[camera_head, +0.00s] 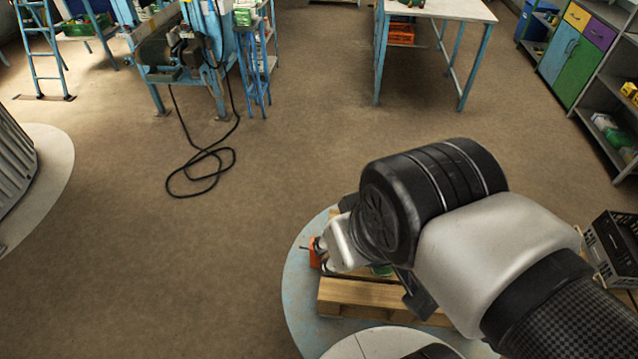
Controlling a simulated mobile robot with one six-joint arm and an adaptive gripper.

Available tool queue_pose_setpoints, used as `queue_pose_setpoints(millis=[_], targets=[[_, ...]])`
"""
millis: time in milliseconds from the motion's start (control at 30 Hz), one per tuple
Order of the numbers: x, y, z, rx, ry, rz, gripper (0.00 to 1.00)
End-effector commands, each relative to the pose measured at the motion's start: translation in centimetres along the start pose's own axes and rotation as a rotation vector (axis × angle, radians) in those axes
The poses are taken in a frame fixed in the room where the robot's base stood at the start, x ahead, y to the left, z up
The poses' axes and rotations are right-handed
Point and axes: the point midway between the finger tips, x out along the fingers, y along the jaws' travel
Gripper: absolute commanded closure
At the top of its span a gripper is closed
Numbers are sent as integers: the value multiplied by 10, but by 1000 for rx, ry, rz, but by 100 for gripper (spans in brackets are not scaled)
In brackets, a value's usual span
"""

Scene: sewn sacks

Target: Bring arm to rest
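My arm reaches in from the lower right, with its black and grey wrist joints above a wooden pallet (365,298). The end of my arm, with a pale metal part of my gripper (342,245), is at the left tip over the pallet. The fingers are hidden or too small to make out, so I cannot tell if they are open or shut. No sack shows clearly.
The pallet stands on a round, worn blue platform (300,297). A small orange thing (315,254) and a green thing (381,270) show beside my wrist. A black crate (612,245) is at right. A black cable (205,165) loops on the open brown floor.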

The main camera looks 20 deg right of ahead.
Motion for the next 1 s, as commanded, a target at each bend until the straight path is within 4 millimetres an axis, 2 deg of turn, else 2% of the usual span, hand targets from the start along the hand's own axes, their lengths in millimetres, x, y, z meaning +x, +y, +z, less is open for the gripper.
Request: queue_pose_setpoints(millis=[267, 367, 600, 700, 1000], targets=[[5, 0, 1, 1, 0, 0, 64], [18, 0, 7, 1, 0, 0, 64], [72, 0, 30, 1, -1, 1, 64], [87, 0, 37, 1, -1, 1, 64], [90, 0, 38, 1, -1, 1, 64]])
